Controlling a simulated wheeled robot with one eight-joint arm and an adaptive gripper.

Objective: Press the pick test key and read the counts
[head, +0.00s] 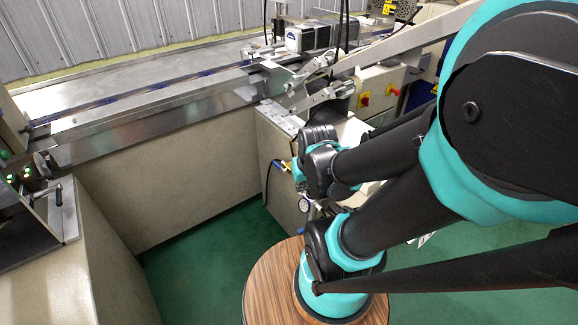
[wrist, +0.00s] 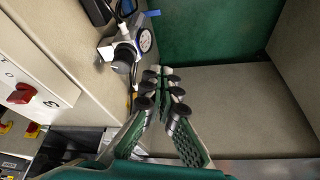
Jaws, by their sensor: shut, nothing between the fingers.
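My gripper (wrist: 161,74) shows in the wrist view with its green ribbed fingers closed together at the tips and nothing between them. It lies over a beige machine recess, right of and below a pressure gauge (wrist: 145,40) and apart from it. I cannot make out a pick test key or a count readout in either view. A white panel with a red rotary knob (wrist: 22,93) is at the left of the wrist view. Green-lit buttons (head: 25,172) sit at the left edge of the head view; their labels are unreadable.
A long metal conveyor (head: 150,115) runs across the back left. A box with red knobs (head: 365,99) stands behind my arm. A regulator knob (wrist: 122,64) juts out close to my fingers. Green floor (head: 200,265) is open between the beige cabinets.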

